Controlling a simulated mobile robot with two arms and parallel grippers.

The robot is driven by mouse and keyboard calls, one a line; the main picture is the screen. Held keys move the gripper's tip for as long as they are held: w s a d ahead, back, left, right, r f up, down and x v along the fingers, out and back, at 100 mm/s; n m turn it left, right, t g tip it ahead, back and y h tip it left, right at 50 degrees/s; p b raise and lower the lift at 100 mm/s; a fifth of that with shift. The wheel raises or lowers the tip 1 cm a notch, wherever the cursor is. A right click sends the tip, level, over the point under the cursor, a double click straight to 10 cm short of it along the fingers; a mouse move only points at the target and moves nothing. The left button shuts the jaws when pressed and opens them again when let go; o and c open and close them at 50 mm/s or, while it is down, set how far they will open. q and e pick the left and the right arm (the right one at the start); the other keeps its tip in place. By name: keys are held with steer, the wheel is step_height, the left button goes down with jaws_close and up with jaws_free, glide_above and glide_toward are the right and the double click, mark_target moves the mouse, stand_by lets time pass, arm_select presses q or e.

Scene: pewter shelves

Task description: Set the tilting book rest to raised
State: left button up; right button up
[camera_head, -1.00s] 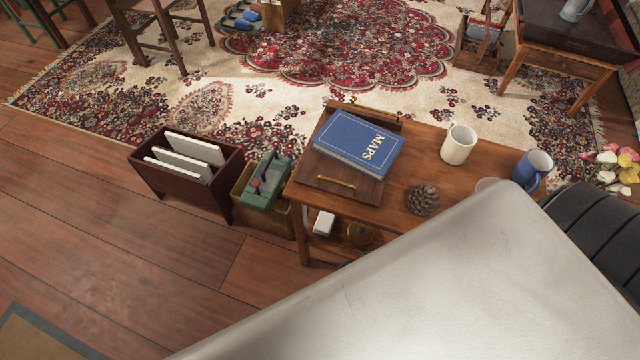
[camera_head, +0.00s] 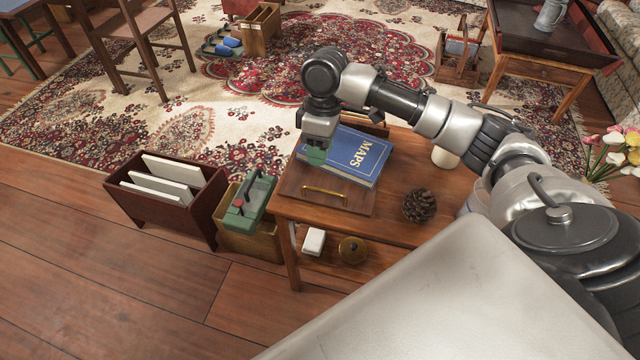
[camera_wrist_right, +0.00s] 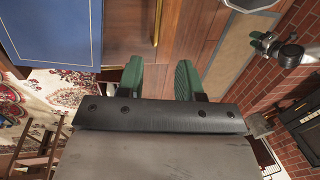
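The tilting book rest (camera_head: 296,180) is a brown wooden board on the low table. It looks lowered, lying about flat. A brass handle (camera_head: 325,192) runs along its near edge; it also shows in the right wrist view (camera_wrist_right: 157,20). A blue book marked MAPS (camera_head: 357,155) lies on the board and partly shows in the wrist view (camera_wrist_right: 50,30). My right gripper (camera_head: 316,156) points down above the board's left part, beyond the handle. Its green fingers (camera_wrist_right: 160,78) are apart with nothing between them. What seems my left gripper (camera_wrist_right: 259,40) shows small at the wrist view's right.
On the table (camera_head: 400,228) are a pine cone (camera_head: 419,205) and a pale mug (camera_head: 445,157), partly hidden by my right arm. Floor in front is clear.

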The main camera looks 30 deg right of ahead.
steer(key=r, duration=0.1)
steer(key=b, duration=0.2)
glide_above(320, 183)
steer(key=s+a, duration=0.2)
steer(key=s, duration=0.2)
steer(key=f, duration=0.9)
steer(key=shift+w+f, duration=0.2)
steer(key=shift+f, duration=0.1)
steer(key=shift+a+f+b, duration=0.15)
steer(key=shift+f+b, duration=0.15)
steer(key=shift+f, duration=0.1)
arm_select(q)
step_height(320, 183, up, 8)
steer(key=w, duration=0.2)
steer(key=shift+w, duration=0.15)
steer(key=shift+d+f, duration=0.1)
arm_select(e)
jaws_close()
arm_select(q)
steer(key=shift+t, duration=0.3)
